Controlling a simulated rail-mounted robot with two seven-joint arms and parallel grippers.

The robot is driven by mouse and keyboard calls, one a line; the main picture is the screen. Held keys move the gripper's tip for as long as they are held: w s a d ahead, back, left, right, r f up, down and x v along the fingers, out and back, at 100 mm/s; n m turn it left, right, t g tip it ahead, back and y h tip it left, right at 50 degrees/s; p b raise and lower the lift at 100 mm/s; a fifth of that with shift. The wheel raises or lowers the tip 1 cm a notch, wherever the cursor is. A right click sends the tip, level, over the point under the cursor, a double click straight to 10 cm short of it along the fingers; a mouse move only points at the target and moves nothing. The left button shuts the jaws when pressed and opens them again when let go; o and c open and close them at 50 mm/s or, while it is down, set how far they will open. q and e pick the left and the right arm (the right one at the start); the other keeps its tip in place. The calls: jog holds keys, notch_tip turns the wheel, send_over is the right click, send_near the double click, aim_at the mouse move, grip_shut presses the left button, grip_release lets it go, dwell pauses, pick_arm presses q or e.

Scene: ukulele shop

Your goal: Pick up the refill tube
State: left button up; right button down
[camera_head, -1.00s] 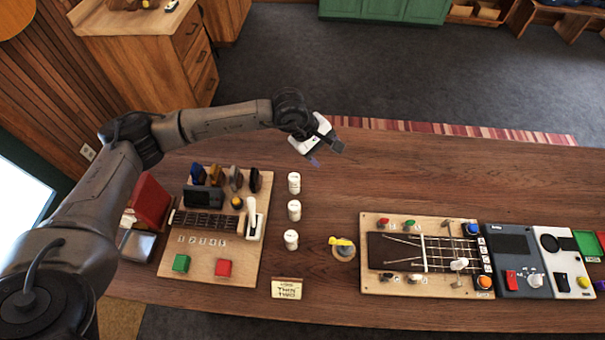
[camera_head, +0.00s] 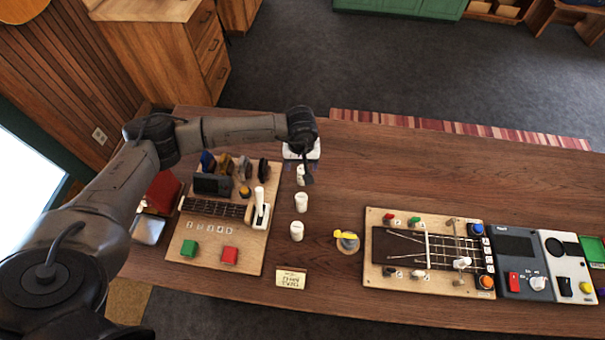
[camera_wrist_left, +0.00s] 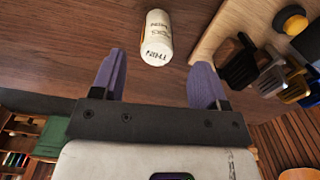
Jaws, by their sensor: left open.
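Three white refill tubes stand in a row on the wooden table: a far one (camera_head: 301,177), a middle one (camera_head: 301,202) and a near one (camera_head: 297,231). I cannot tell which of them the task means. My left gripper (camera_head: 308,172) is over the far tube and partly hides it. In the left wrist view, my left gripper (camera_wrist_left: 157,72) is open, with its two purple fingers apart and nothing between them. A white tube with dark lettering (camera_wrist_left: 157,38) shows just beyond the fingertips, between their lines. My right gripper is not in view.
A wooden board (camera_head: 213,246) with a fretboard, picks and buttons lies left of the tubes. A yellow-topped knob (camera_head: 347,241) and a small lettered card (camera_head: 291,279) are nearby. A second board (camera_head: 378,264) with strings stands right. The far middle table is clear.

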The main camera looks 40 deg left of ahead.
aim_at(303, 169)
pick_arm(q)
jog(key=shift+f, duration=0.7)
notch_tip(303, 169, down, 4)
jog(key=shift+w+d+r+p, duration=0.1)
jog(key=shift+w+p, duration=0.05)
jog(key=shift+p, duration=0.55)
jog(key=shift+f, duration=0.65)
jog(key=c, duration=0.9)
jog(key=shift+c, duration=0.6)
jog(key=shift+r, duration=0.1)
